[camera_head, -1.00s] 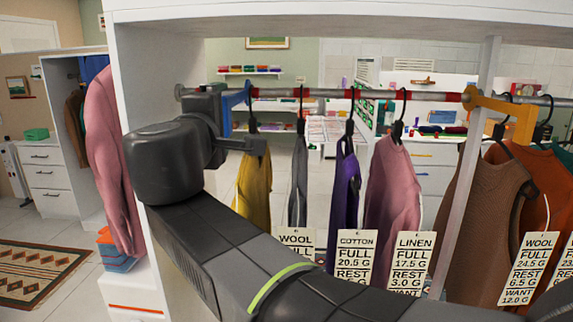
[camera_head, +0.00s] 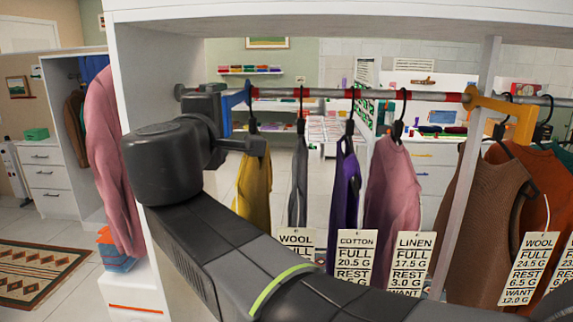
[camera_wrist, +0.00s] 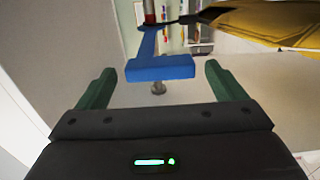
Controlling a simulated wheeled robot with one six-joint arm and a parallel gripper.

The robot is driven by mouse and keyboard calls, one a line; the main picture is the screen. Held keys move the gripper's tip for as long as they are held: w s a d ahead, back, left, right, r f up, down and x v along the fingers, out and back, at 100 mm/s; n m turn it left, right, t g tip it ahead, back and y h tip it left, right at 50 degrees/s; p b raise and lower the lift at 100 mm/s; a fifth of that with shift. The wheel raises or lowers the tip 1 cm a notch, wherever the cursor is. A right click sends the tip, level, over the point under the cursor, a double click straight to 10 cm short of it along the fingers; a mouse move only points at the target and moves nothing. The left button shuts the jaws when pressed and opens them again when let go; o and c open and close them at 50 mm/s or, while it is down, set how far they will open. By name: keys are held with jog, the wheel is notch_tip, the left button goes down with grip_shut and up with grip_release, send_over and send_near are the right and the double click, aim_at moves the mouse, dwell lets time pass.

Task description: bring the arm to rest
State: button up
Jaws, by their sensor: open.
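My gripper shows in the wrist view (camera_wrist: 157,90) with its two green fingers apart and nothing held between them. A blue bracket (camera_wrist: 160,68) stands beyond the fingertips in that view, in line with the gap. In the head view my gripper (camera_head: 262,146) is near the left end of the rail, in front of the yellow garment (camera_head: 254,190); its fingers are hard to make out there. The blue bracket (camera_head: 229,105) is just behind my wrist. The yellow garment also shows at the upper right of the wrist view (camera_wrist: 270,22).
The metal rail (camera_head: 330,93) carries grey (camera_head: 299,180), purple (camera_head: 344,195), pink (camera_head: 393,190), brown (camera_head: 485,215) and orange (camera_head: 553,220) garments with tags. A yellow bracket (camera_head: 520,115) is at right. A white upright (camera_head: 470,170) and the wardrobe's left panel (camera_head: 145,75) bound the space.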

jog(key=shift+s, duration=4.55)
jog(key=w, duration=1.4)
jog(key=shift+d, duration=0.25)
jog(key=a+p, duration=0.9)
jog(key=a, duration=0.5)
jog(key=shift+w+a, duration=0.25)
jog(key=shift+w, duration=0.2)
jog(key=shift+d, duration=0.1)
